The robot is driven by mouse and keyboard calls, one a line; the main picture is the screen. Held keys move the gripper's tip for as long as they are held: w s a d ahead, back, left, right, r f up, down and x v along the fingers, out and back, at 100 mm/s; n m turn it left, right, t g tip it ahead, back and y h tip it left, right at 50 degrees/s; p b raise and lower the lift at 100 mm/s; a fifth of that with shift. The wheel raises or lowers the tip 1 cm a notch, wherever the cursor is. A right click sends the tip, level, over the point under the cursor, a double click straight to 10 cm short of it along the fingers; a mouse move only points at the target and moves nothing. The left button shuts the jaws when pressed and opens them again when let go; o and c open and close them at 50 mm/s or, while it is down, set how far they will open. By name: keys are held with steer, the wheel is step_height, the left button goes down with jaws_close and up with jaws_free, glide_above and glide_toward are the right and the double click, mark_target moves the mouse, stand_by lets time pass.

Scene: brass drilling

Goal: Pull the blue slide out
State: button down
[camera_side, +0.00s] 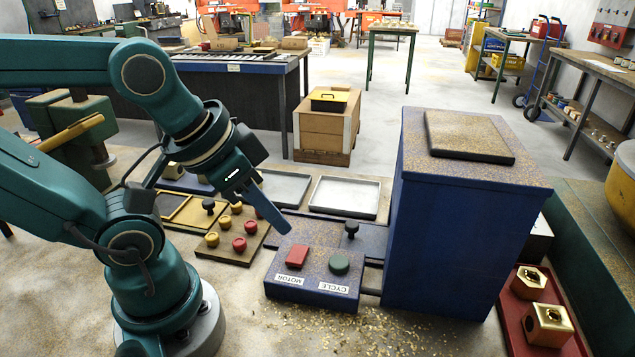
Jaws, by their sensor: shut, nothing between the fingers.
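A flat blue slide (372,240) lies low beside the tall blue cabinet (450,240), with a black knob (351,229) standing up on it. How far it reaches into the cabinet is hidden. My gripper (284,228) is shut and empty, its fingers pointing down and to the right. The fingertips are left of the black knob and appear apart from it, near the back left of the blue control box. I cannot tell whether they touch anything below.
The blue control box (315,290) in front carries a red MOTOR button (297,257) and a green CYCLE button (339,264). A board with red and brass knobs (238,244) lies left. Grey trays (344,197) lie behind. A red tray with brass blocks (548,323) lies right. Shavings litter the floor.

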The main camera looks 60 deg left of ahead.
steer(key=c, duration=0.7)
jaws_free()
steer(key=shift+r, duration=0.15)
steer(key=shift+c, duration=0.2)
steer(key=shift+o, duration=0.8)
steer(key=w+r, duration=0.4)
steer(key=w, duration=0.1)
steer(key=shift+a+m, duration=0.3)
steer(key=shift+m, duration=0.1)
steer(key=g, duration=0.6)
glide_above(352, 223)
steer(key=shift+n, duration=0.4)
step_height(352, 223, down, 12)
steer(key=shift+d+r, duration=0.1)
steer(key=shift+f, duration=2.7)
jaws_close()
